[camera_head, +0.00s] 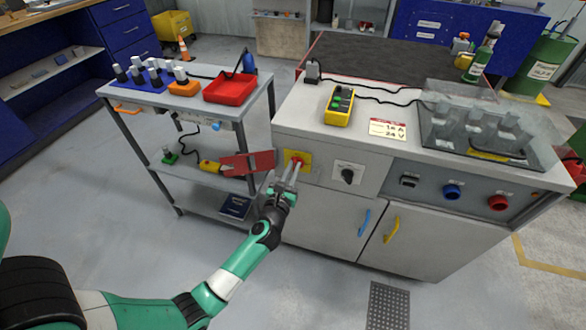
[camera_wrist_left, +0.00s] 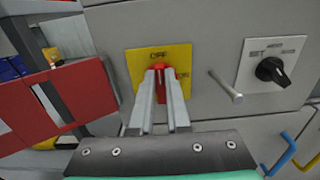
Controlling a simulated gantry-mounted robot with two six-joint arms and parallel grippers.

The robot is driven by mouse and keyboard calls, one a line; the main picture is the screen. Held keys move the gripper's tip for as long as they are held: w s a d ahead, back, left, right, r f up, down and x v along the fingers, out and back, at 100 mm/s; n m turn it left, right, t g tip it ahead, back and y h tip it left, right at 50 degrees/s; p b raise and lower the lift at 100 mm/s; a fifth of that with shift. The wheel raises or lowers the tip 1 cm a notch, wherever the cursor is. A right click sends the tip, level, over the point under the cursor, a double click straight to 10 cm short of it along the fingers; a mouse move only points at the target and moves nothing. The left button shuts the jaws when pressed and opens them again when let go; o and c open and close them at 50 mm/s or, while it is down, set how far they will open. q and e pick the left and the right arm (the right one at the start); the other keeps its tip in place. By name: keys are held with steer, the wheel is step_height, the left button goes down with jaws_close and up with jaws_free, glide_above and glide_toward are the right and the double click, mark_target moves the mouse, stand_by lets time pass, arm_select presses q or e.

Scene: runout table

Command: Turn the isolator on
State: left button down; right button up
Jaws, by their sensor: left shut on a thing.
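The isolator is a red rotary handle (camera_wrist_left: 158,68) on a yellow plate (camera_wrist_left: 132,66) on the front of the grey cabinet. The plate also shows in the head view (camera_head: 305,157). Lettering reading "OFF" is above the handle and "ON" is at its right. My left gripper (camera_wrist_left: 160,78) reaches the plate with its fingers on both sides of the red handle, shut on it. The fingers hide most of the handle, so its exact angle is hard to tell. My right gripper is not in view.
A metal pin (camera_wrist_left: 226,88) sticks out of the panel right of the plate. Beyond it is a black selector knob (camera_head: 348,175). A red panel (camera_head: 246,164) hangs at the left by the trolley. Blue (camera_head: 364,222) and yellow (camera_head: 391,229) door handles are below.

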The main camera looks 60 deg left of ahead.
arm_select(q)
steer(key=m+p, duration=0.3)
steer(key=m, duration=0.3)
steer(key=f+m+p, duration=0.1)
steer(key=m+p, duration=0.1)
steer(key=m, duration=0.3)
steer(key=w+d+m+p, duration=0.1)
steer(key=m+p, duration=0.2)
steer(key=m, duration=0.3)
steer(key=shift+f+m+p, duration=0.15)
steer(key=shift+m+p, duration=0.15)
stand_by(0.3)
steer(key=c, duration=0.9)
jaws_free()
steer(key=shift+s, duration=0.1)
